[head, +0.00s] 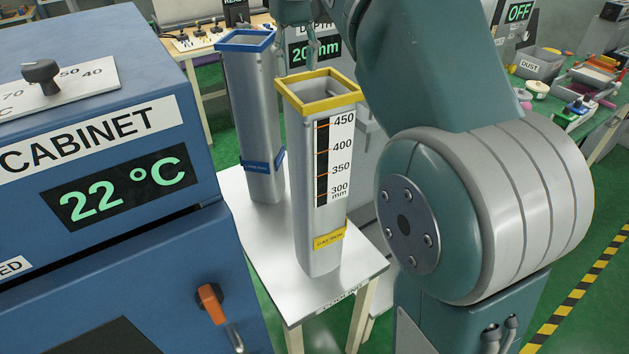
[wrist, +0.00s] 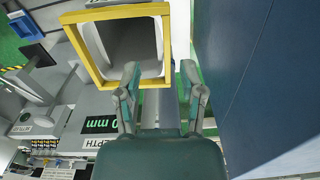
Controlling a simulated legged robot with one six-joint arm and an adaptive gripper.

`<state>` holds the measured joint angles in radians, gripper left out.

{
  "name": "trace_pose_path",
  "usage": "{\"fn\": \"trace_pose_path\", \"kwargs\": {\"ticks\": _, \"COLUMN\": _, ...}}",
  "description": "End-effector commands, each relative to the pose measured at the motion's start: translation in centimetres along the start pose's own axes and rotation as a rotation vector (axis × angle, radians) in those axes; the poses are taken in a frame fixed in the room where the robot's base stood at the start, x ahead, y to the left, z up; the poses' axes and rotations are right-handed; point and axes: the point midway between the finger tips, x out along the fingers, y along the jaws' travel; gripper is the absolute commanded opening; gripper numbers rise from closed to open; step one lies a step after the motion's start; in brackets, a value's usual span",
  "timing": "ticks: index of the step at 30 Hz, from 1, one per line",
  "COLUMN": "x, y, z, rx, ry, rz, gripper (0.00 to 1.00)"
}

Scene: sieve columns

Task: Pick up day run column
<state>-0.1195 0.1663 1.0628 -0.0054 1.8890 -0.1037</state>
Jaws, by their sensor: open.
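The day run column (head: 304,170) is a tall grey square tube with a yellow rim, a millimetre scale and a yellow label. It stands upright on a small white table (head: 262,235). My gripper (head: 296,52) shows above and behind its rim in the head view, open and empty. In the wrist view the column's yellow rim (wrist: 117,12) lies ahead of my open fingers (wrist: 160,75) and to the left of their centre. I look down into the hollow column there. Whether the fingers touch the rim cannot be told.
A second grey column (head: 250,105) with a blue rim stands behind the yellow one on the same table. A blue cabinet (head: 110,240) reading 22 °C stands close at left. A depth display (head: 315,50) is behind. Benches with small items stand farther back.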

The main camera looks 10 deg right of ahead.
Motion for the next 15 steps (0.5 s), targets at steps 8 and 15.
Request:
{"fn": "trace_pose_path", "kwargs": {"ticks": 8, "x": 0.2, "y": 0.4, "z": -0.7, "rx": -0.013, "ry": -0.026, "rz": -0.008, "gripper": 0.51}}
{"fn": "trace_pose_path", "kwargs": {"ticks": 15, "x": 3.3, "y": 0.8, "z": -0.5, "rx": -0.012, "ry": -0.026, "rz": -0.011, "gripper": 0.51}}
